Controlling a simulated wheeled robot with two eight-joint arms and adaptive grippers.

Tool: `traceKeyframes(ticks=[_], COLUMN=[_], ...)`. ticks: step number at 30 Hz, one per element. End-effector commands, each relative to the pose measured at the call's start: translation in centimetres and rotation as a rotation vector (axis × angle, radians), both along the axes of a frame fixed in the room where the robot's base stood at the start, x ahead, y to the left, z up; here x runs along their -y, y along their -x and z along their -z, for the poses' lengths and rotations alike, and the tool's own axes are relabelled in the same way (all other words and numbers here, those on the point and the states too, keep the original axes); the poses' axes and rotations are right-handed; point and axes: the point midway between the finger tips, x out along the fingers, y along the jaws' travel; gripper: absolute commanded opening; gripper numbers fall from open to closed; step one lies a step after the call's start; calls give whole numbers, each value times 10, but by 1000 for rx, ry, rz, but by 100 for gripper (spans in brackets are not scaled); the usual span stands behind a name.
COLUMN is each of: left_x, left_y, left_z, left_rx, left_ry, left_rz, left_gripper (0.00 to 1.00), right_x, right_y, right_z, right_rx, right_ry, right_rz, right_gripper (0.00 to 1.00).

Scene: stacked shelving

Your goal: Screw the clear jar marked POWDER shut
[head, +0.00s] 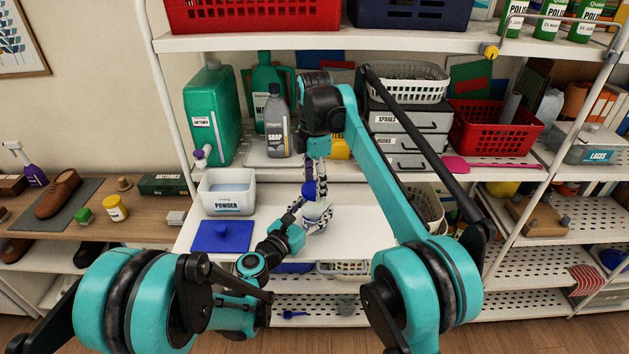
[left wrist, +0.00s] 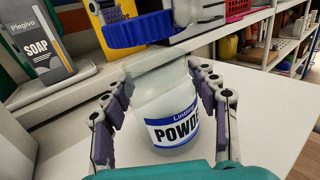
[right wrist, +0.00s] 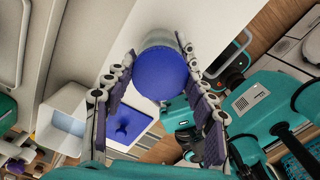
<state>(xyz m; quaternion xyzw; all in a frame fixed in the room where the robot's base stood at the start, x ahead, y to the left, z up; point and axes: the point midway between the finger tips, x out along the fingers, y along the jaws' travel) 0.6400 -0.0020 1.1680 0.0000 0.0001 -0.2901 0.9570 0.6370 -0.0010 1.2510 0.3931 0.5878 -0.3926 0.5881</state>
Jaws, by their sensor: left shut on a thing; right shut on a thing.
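The clear jar (head: 316,212) has a blue and white POWDER label and stands upright over the white shelf board; the left wrist view shows the jar (left wrist: 165,98) close up. My left gripper (head: 304,214) is shut around its body from the side. The ribbed blue screw lid (head: 308,188) is held by my right gripper (head: 317,180), which points down from above. In the left wrist view the lid (left wrist: 140,32) hangs above the jar's mouth, apart from it and somewhat to the left. In the right wrist view the lid (right wrist: 160,73) hides most of the jar.
A white tub marked POWDER (head: 228,203) and a flat blue lid with a knob (head: 222,238) are left of the jar. A grey SOAP bottle (head: 276,125) and a green jug (head: 209,115) stand behind. A shelf (head: 200,42) runs overhead.

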Motion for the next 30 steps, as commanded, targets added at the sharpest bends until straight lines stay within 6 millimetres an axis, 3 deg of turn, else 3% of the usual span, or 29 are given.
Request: traceKeyframes(ticks=[30], left_x=[0], left_y=[0], left_z=[0], left_rx=[0], left_ry=[0], left_rz=[0], left_gripper=[8], right_x=[0], right_y=[0], right_z=[18], right_rx=[0], right_ry=[0], right_rz=[0], right_gripper=[44])
